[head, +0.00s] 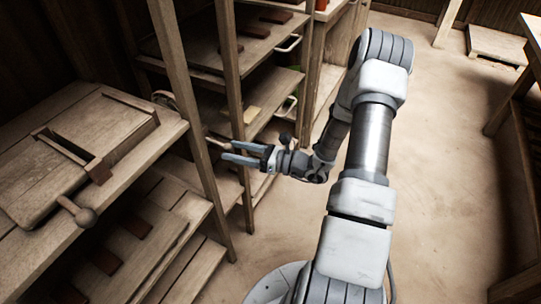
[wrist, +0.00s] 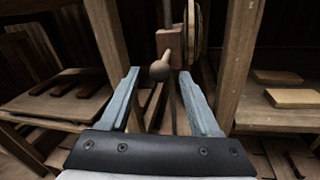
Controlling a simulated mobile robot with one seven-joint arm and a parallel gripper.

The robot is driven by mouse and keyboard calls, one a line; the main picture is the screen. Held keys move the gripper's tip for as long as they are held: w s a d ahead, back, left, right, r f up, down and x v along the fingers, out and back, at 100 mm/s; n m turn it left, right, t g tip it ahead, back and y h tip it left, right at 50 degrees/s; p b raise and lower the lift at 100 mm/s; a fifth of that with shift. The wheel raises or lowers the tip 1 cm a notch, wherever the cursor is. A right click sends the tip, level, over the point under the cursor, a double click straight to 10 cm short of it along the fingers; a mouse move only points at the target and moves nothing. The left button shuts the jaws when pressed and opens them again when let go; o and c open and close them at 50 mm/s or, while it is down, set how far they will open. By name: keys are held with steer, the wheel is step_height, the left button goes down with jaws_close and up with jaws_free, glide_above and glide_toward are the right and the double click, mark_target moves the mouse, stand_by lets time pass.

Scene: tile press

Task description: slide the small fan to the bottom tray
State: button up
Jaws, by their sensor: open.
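My gripper (head: 228,150) is open, its two fingers pointing left towards the wooden rack in the head view. In the wrist view, my gripper (wrist: 159,75) has a round wooden knob (wrist: 159,71) between and beyond its fingertips. The knob's stem leads to a wooden block (wrist: 170,42) on a dark upright rod. A round disc (wrist: 191,30) stands nearly edge-on beside it. I cannot tell whether any of these belongs to the small fan. Contact with the knob cannot be told. Which shelf is the bottom tray is unclear.
Wooden posts (wrist: 241,50) stand on both sides of my fingers. Shelves with slabs lie left (wrist: 30,104) and right (wrist: 265,117). In the head view, a bench (head: 165,140) with a wooden press (head: 55,185) stands left. The floor (head: 450,110) at right is open.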

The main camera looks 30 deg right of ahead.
steer(key=p+v, duration=0.2)
steer(key=v, duration=1.3)
steer(key=shift+w+a, duration=0.1)
steer(key=s+a+r+n+g+p, duration=0.1)
steer(key=s+a+r+n+g, duration=0.2)
steer(key=a+r+n+g, duration=0.9)
steer(key=s+a+r+n+g+h+p, duration=0.1)
steer(key=s+a+r+n+h, duration=0.2)
steer(key=s+r+n+h, duration=0.75)
step_height(320, 180, up, 23)
steer(key=d+n+t+h+p, duration=0.1)
steer(key=n+t+p, duration=0.5)
steer(key=p, duration=1)
steer(key=shift+f+h+p, duration=0.15)
steer(key=shift+h+p, duration=0.25)
steer(key=shift+h, duration=0.45)
steer(key=shift+w+d, duration=0.1)
